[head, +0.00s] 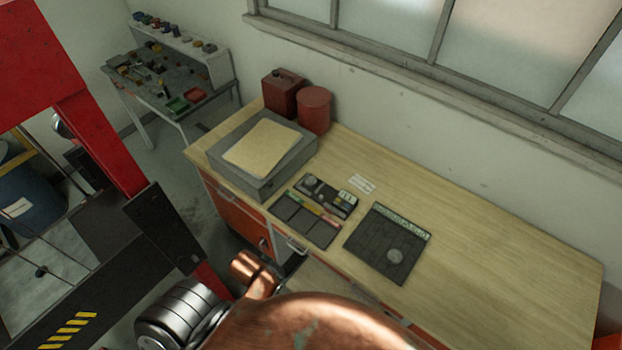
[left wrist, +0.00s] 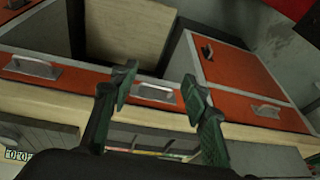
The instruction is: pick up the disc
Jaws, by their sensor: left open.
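Orange drawer fronts with metal handles show beyond the fingers. The disc is not visible in the left wrist view. I cannot make out the left gripper in the head view, so its distance from the disc is unclear. My right gripper is not in view.
On the workbench (head: 500,265) stand a grey box (head: 260,180) with a tan top, red containers (head: 315,108) and panelled devices (head: 308,218). The bench's right side is clear. A large copper-coloured body (head: 310,325) fills the near foreground. A cluttered side table (head: 165,75) stands behind.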

